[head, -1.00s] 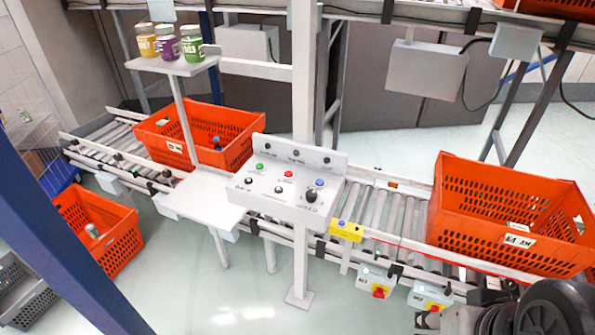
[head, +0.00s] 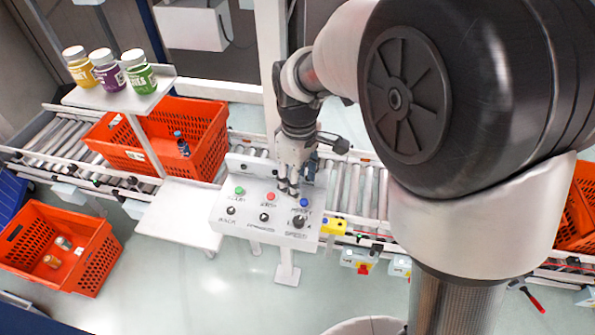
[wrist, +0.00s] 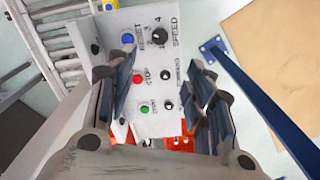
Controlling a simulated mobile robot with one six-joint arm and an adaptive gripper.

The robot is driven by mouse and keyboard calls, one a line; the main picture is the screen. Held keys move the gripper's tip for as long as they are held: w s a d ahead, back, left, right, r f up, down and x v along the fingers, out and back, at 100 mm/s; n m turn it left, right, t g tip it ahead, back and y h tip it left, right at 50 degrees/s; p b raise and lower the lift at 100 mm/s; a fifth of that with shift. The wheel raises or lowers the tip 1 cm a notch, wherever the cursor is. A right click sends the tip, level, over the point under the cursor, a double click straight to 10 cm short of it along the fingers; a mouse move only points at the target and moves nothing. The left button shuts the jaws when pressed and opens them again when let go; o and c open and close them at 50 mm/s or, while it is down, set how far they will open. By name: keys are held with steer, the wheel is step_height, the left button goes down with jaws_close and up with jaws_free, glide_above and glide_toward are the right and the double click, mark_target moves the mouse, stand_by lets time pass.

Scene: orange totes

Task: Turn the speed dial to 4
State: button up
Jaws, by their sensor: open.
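The speed dial (head: 299,221) is a black knob at the front right of the white control panel (head: 228,216). In the wrist view the speed dial (wrist: 159,37) sits beside the printed word SPEED, beyond my fingertips and apart from them. A printed 4 shows near it; I cannot read which number it points to. My gripper (head: 288,190) is above the panel, behind the dial near the red and blue buttons. In the wrist view my gripper (wrist: 165,88) is open, with nothing between its fingers.
The panel also has a green button (head: 240,191), a red button (head: 271,197), a blue button (head: 304,202) and two smaller black knobs. A yellow box (head: 334,226) is right of the panel. An orange tote (head: 205,120) stands on the conveyor behind. A bare white shelf (head: 180,215) is left.

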mark_target(298, 219)
step_height(298, 219, down, 17)
steer(key=b, duration=0.3)
steer(key=shift+r+b, duration=0.1)
steer(key=shift+b, duration=0.2)
steer(key=c, duration=1.1)
